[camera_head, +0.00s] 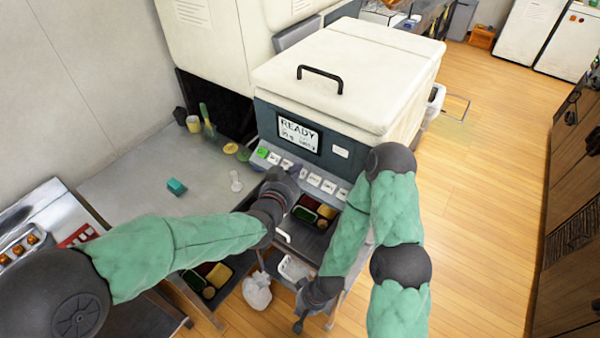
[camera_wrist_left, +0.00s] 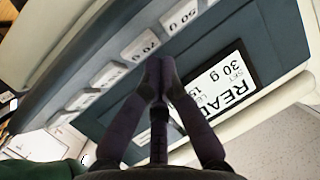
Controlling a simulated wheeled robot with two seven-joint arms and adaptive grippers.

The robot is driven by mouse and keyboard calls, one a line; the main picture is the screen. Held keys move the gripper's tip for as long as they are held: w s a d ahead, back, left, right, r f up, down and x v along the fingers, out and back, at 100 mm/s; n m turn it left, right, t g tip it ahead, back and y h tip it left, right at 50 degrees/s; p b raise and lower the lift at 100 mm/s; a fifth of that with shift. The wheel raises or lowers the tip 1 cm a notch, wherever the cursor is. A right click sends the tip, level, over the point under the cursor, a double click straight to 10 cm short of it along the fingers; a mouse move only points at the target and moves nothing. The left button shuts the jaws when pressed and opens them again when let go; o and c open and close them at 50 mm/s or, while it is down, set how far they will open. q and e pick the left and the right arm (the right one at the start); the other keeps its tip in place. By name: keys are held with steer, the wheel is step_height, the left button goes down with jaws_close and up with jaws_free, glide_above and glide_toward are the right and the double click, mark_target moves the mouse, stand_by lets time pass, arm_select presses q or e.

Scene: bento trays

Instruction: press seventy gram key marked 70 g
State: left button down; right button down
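The 70 g key (camera_wrist_left: 140,47) is a pale key on the sloped front panel of the machine, between the 50 g key (camera_wrist_left: 180,15) and another pale key (camera_wrist_left: 108,75). My left gripper (camera_wrist_left: 158,65) is shut and empty, its fingertips beside the 70 g key in the wrist view; I cannot tell whether they touch it. In the head view my left gripper (camera_head: 279,174) is over the key row and hides part of it. The display (camera_head: 298,133) reads READY, and in the wrist view it shows SET 30 g. My right gripper (camera_head: 300,322) hangs low, away from the keys.
The cream machine lid (camera_head: 350,75) has a black handle. Bento trays with food (camera_head: 312,212) lie below the panel. A white bag (camera_head: 257,291) lies lower down. Wooden floor is open at right.

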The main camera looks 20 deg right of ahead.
arm_select(q)
steer(key=shift+w+d+f+b, duration=0.15)
steer(key=shift+d+f+b, duration=0.05)
steer(key=shift+f+b, duration=0.25)
stand_by(0.8)
steer(key=shift+r, duration=0.1)
stand_by(0.3)
steer(key=shift+s+a+r+p, duration=0.3)
steer(key=shift+r+p, duration=0.1)
steer(key=shift+r, duration=0.2)
steer(key=r+p, duration=0.1)
steer(key=s+a+r, duration=0.1)
steer(key=r, duration=0.1)
steer(key=a+r+p, duration=0.1)
steer(key=shift+s+r+p, duration=0.15)
steer(key=shift+s+p, duration=0.1)
steer(key=shift+p, duration=0.05)
stand_by(0.9)
